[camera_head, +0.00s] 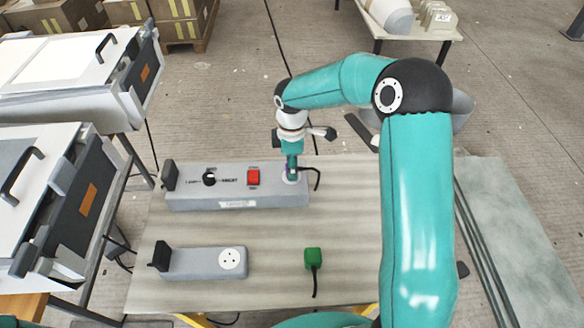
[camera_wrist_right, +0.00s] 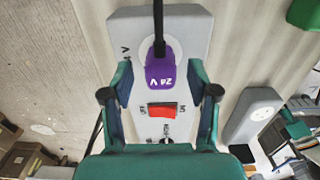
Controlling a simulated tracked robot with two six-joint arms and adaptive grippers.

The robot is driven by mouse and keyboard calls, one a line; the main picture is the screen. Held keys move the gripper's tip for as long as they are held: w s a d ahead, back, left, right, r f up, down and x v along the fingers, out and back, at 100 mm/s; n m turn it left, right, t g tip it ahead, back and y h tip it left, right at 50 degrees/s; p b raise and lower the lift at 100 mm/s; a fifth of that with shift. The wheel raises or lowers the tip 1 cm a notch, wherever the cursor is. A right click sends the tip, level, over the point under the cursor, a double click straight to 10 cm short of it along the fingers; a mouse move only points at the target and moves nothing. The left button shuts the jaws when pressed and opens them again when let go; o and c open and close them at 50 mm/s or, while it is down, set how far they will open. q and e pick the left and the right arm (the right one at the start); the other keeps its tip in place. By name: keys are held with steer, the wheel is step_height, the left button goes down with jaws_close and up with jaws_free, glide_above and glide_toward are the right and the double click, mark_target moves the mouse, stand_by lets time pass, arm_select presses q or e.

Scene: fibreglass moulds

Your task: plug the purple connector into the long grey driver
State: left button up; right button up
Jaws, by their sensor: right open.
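The long grey driver (camera_head: 190,199) lies along the back of the table, with a red switch (camera_head: 253,177) and a black knob on top. In the right wrist view my right gripper (camera_wrist_right: 160,84) is open, one finger on each side of the connector with gaps visible. In the head view this gripper (camera_head: 291,174) points down and mostly hides the connector. My left gripper is out of view.
A shorter grey box (camera_head: 200,263) with a white socket stands at the front left. A green connector (camera_head: 313,258) with a black cord lies at the front right. Bare table (camera_head: 275,232) lies between. Grey cases (camera_head: 60,200) stand left of the table.

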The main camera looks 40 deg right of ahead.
step_height(320, 180, up, 10)
steer(key=shift+f, duration=0.15)
stand_by(0.6)
